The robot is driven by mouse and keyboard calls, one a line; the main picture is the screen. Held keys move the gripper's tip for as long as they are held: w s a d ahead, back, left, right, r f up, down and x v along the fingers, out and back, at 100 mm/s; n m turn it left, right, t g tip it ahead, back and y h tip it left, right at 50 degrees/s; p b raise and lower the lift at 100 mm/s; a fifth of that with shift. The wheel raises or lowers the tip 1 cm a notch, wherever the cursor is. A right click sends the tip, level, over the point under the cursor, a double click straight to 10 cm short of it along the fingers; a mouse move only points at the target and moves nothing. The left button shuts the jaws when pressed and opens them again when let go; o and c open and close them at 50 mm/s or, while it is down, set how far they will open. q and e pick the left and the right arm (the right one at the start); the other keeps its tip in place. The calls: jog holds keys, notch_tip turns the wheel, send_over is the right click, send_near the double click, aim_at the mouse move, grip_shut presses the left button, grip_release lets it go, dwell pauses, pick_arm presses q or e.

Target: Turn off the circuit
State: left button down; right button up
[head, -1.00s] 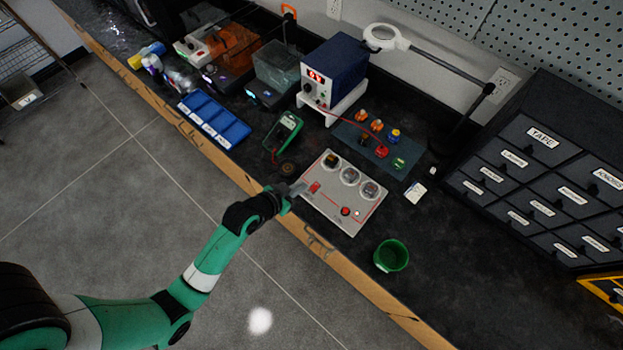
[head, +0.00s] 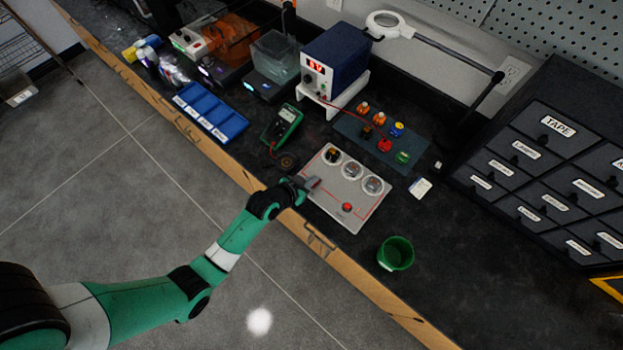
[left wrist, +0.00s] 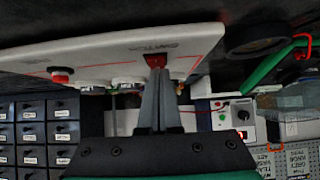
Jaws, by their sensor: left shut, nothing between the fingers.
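The grey circuit board (head: 335,213) lies on the black bench near its front edge, with three round sockets and red trace lines. A red part (head: 347,207) sits at its lower right. The red switch is hidden behind my gripper in the head view; in the left wrist view the red switch (left wrist: 155,60) shows beside the printed word "SWITCH". My left gripper (head: 313,183) is shut and empty over the board's left side. In the left wrist view its fingertips (left wrist: 157,74) are right at the switch; I cannot tell if they touch. My right gripper is not in view.
A green cup (head: 395,254) stands right of the board. A multimeter (head: 287,119) and blue tray (head: 209,113) are to the left. The power supply (head: 335,60) reads "5V" behind, and a mat (head: 350,131) holds small coloured parts. Drawers (head: 548,170) stand at right.

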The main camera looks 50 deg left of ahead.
pick_arm(q)
jog(key=shift+w+f, duration=0.1)
jog(key=shift+f, duration=0.05)
jog(key=shift+w+a+r, duration=0.1)
jog(key=shift+w+r, duration=0.2)
jog(key=shift+w, duration=0.4)
jog(key=shift+r, duration=0.1)
jog(key=shift+r+p, duration=0.35)
jog(key=shift+p, duration=0.15)
notch_tip(320, 180, up, 5)
jog(key=p, duration=0.4)
jog(key=shift+f, duration=0.15)
jog(key=a+r+p+v, duration=0.1)
jog(key=p+v, duration=0.1)
jog(key=v, duration=0.6)
jog(key=shift+w+d+p, duration=0.25)
jog(key=shift+d+p, duration=0.15)
jog(key=shift+d, duration=0.05)
jog(key=shift+r, duration=0.1)
